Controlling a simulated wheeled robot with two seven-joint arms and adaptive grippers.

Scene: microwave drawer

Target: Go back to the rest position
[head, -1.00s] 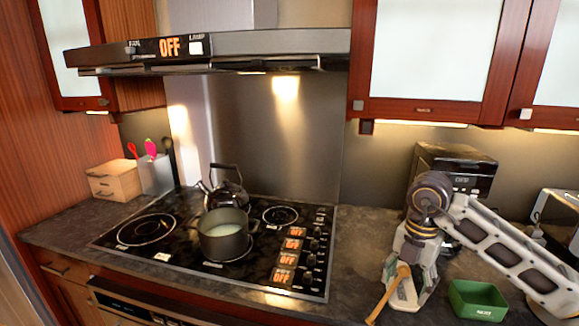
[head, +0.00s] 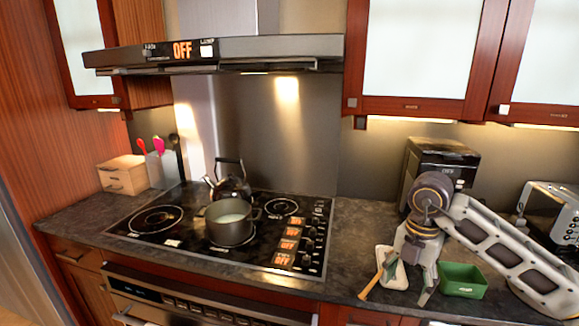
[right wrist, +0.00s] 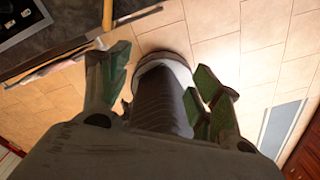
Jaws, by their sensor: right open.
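My right gripper (head: 412,272) points down in front of the right part of the counter in the head view, beside the green box. Its fingers are spread and nothing is between them. In the right wrist view, the open right gripper (right wrist: 158,85) hangs over floor tiles, with a grey rounded part of my own body below it. My left gripper is not in view.
The counter holds a cooktop (head: 160,222) with a pot (head: 228,230) and a kettle (head: 230,178). A wooden-handled tool (head: 371,283), a pale tray (head: 399,280), a green box (head: 462,291) and a toaster (head: 552,205) lie right.

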